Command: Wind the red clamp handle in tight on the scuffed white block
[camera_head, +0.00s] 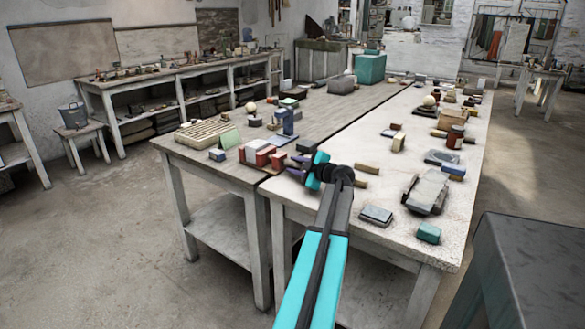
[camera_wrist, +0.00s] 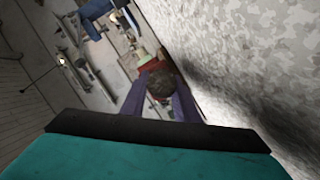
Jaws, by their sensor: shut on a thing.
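A red and white clamp assembly (camera_head: 262,154) sits at the front edge of the grey wooden table, with pale block faces between red parts. I cannot make out the scuffs on the white block. My gripper (camera_head: 296,172) reaches in from the right of it, its purple fingers partly hidden by my wrist. In the wrist view the two purple fingers of my gripper (camera_wrist: 160,98) are shut on either side of the clamp handle (camera_wrist: 160,82). The handle's near end looks round and dark brown, with red beyond it. How tightly it bears on the block is hidden.
A blue upright piece (camera_head: 285,121), a green wedge (camera_head: 230,138) and a slatted tan tray (camera_head: 206,132) stand behind the clamp. The speckled pale tabletop (camera_head: 375,193) lies right of my gripper, with small wooden blocks (camera_head: 367,169) close by.

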